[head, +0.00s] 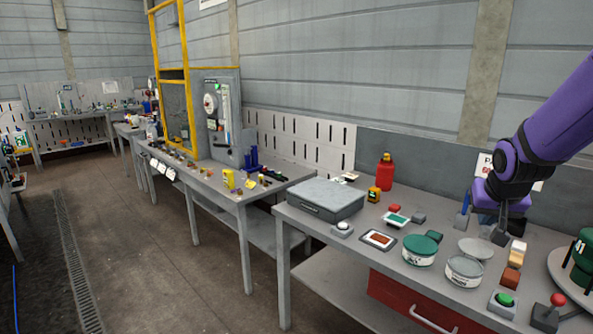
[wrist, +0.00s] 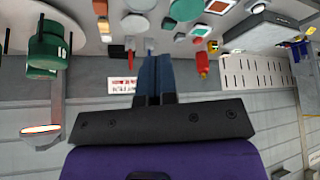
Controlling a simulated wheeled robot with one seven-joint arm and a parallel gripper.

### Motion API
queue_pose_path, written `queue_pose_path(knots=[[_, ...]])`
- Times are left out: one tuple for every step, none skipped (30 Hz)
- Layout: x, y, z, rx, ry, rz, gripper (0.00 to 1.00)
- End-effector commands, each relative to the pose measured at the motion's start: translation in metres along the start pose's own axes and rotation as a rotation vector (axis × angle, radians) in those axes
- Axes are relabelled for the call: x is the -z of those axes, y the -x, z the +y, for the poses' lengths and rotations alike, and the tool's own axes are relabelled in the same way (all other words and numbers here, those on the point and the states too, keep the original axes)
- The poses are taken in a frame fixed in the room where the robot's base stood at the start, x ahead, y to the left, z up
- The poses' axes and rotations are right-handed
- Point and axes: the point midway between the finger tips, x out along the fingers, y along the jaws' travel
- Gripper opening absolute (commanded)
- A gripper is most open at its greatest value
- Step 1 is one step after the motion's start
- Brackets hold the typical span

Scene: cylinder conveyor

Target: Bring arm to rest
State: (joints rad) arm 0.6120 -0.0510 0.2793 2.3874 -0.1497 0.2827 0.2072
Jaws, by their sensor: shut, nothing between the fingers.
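My purple arm reaches in from the upper right of the head view. My gripper (head: 487,220) is at the back right of the near workbench (head: 340,232), behind the tins. In the wrist view, which looks upside down, the two dark blue fingers of my gripper (wrist: 155,58) lie side by side. The gripper is shut and nothing shows between the fingers. In the head view the fingers are partly hidden and hard to tell from items behind.
On the bench are a green-lidded tin (head: 420,249), an open grey tin (head: 464,270), a grey case (head: 319,199), a red bottle (head: 385,174), a green button box (head: 503,304) and a red-knobbed lever (head: 547,315). A green cylinder (head: 583,258) stands at the right edge. The floor (head: 150,270) at left is clear.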

Motion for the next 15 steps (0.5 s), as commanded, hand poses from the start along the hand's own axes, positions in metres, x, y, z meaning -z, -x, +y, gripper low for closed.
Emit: queue_pose_path(knots=[[-0.004,0.019,-0.01,0.0,0.027,0.006,0.0],[-0.008,0.029,-0.014,-0.001,0.041,0.003,0.0],[-0.014,0.041,-0.02,0.0,0.061,0.0,0.0],[-0.018,0.051,-0.024,0.001,0.075,-0.001,0.0],[-0.022,0.06,-0.027,0.004,0.087,-0.002,0.0],[-0.029,0.073,-0.032,0.008,0.104,-0.004,0.0],[-0.034,0.082,-0.035,0.011,0.116,-0.006,0.0],[-0.039,0.091,-0.038,0.015,0.129,-0.009,0.0],[-0.047,0.103,-0.042,0.022,0.146,-0.011,0.0],[-0.052,0.112,-0.044,0.028,0.157,-0.012,0.0],[-0.058,0.121,-0.047,0.036,0.17,-0.013,0.0],[-0.067,0.132,-0.05,0.046,0.185,-0.015,0.0],[-0.073,0.14,-0.051,0.054,0.197,-0.018,0.0],[-0.08,0.148,-0.053,0.063,0.21,-0.02,0.0],[-0.089,0.159,-0.054,0.077,0.226,-0.023,0.0]])
